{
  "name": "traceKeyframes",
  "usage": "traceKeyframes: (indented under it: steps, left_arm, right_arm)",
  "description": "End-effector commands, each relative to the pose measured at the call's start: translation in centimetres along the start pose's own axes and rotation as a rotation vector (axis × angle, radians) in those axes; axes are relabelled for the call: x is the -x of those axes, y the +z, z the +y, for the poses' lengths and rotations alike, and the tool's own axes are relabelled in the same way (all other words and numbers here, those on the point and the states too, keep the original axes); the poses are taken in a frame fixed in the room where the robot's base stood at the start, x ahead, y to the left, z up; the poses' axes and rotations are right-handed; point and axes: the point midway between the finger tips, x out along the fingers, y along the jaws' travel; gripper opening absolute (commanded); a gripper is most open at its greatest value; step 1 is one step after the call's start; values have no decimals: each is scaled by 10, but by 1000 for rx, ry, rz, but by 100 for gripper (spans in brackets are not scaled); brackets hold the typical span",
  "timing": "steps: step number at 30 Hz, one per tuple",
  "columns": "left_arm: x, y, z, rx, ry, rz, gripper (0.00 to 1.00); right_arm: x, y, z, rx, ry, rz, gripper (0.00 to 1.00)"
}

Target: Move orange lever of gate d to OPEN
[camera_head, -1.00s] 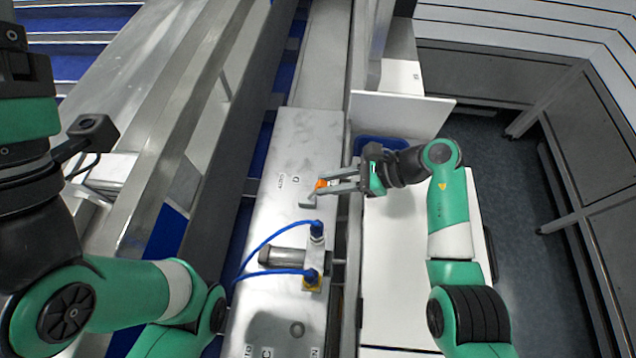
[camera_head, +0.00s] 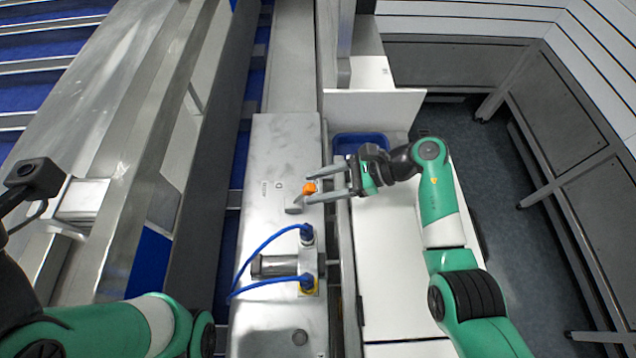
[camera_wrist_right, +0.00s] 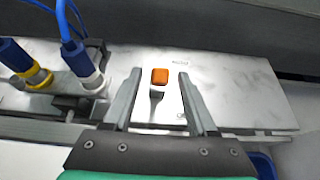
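The orange lever knob (camera_head: 310,187) of gate D stands on the metal housing (camera_head: 285,135), beside a printed D and a small word too blurred to read surely. My right gripper (camera_head: 306,185) reaches in from the right and is open, one finger on each side of the knob. In the right wrist view the knob (camera_wrist_right: 159,76) sits between the two open fingertips (camera_wrist_right: 159,74), with visible gaps on both sides. A pale stem shows below the knob.
A pneumatic cylinder (camera_head: 275,266) with blue hoses (camera_head: 262,243) lies on the housing just nearer than the lever. A blue bin (camera_head: 358,142) and an upright white panel (camera_head: 385,110) are beyond my right gripper. White worktop (camera_head: 390,290) lies to the right.

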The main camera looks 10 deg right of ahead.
Motion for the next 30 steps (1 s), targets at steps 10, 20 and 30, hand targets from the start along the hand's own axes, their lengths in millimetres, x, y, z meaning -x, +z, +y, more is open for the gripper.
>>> traceKeyframes:
  steps: [10,20,30]
  left_arm:
    - [2,2,0,0,0,0,57]
    - [14,13,0,0,0,0,57]
    - [18,17,0,0,0,0,57]
  right_arm:
    - [9,-2,0,0,-1,1,57]
    - [82,-3,-1,2,-6,1,57]
    - [117,0,0,0,0,1,57]
